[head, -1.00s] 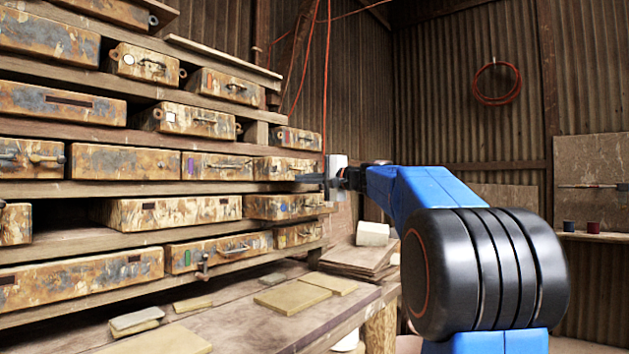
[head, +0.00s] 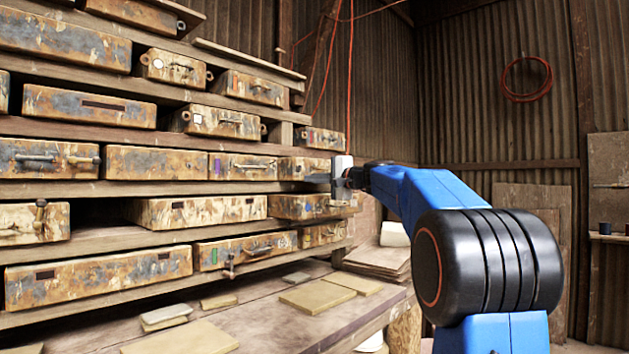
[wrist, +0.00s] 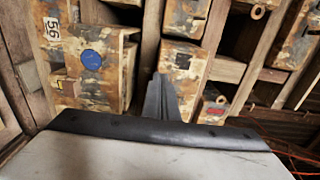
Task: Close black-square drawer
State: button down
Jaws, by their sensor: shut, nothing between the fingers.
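My gripper (head: 318,178) is shut and empty, pointing left in front of the right end of the drawer rack in the head view. Its closed fingers (wrist: 163,98) also show in the wrist view. Just beyond the fingertips there is a worn, paint-stained drawer with a small dark square (wrist: 183,61) on its front. I take this for the black-square drawer, but its colour is not fully clear. In the head view a rusty drawer (head: 290,207) lies just below the gripper and juts out from its shelf. I cannot tell whether the fingers touch a drawer.
A drawer with a blue disc (wrist: 92,61) and one with a red mark (wrist: 220,98) flank the fingers in the wrist view. A wooden bench (head: 290,325) with several flat tiles (head: 318,297) runs below the rack. A red cable (head: 350,90) hangs behind the gripper.

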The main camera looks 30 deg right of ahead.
aim_at(300, 178)
jog(key=x, duration=0.6)
jog(key=shift+w+r, duration=0.1)
